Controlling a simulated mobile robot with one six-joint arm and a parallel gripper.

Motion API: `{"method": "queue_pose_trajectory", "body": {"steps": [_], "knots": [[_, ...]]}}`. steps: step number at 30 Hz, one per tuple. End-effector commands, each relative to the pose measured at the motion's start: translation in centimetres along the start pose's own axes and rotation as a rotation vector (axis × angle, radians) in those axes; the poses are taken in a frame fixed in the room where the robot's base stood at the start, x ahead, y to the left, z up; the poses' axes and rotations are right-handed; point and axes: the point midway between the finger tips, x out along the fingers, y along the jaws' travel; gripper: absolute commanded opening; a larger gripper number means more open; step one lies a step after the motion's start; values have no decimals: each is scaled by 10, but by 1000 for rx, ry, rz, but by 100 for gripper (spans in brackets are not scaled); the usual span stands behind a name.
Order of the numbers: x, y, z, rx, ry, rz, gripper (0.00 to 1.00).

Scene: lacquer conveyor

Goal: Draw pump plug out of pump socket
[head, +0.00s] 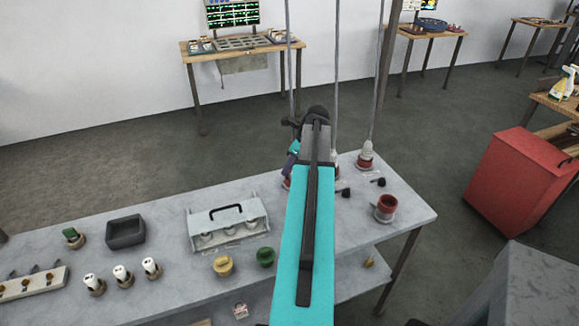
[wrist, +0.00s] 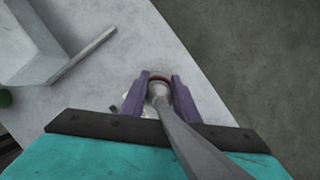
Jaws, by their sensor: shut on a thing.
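My gripper (wrist: 164,97) is shut on a pale grey plug, which I take to be the pump plug (wrist: 158,89); its thick grey cable (wrist: 188,140) runs back toward the camera. The purple fingers stand on both sides of it. A red rim, perhaps the pump socket (wrist: 159,77), shows just beyond the plug; I cannot tell whether the plug is still seated. In the head view my gripper (head: 291,163) is at the far edge of the bench, mostly hidden by my teal arm, with a bit of red (head: 286,183) below it.
Another plug on a hanging cable sits in a red-ringed socket (head: 365,162) to the right. An empty-looking red cup (head: 385,208) stands nearer. Bare bench (head: 165,212) lies farther left.

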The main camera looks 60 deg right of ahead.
Motion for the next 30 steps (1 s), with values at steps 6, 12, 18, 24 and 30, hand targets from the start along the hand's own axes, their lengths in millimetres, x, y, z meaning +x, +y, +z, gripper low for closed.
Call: {"method": "queue_pose_trajectory", "body": {"steps": [6,12,18,24,30], "knots": [[-8,0,3,0,0,-1,1],[-12,0,5,0,-1,-1,1],[-17,0,7,0,-1,-1,1],[-22,0,9,0,-1,-1,1],[-27,0,11,0,-1,-1,1]]}}
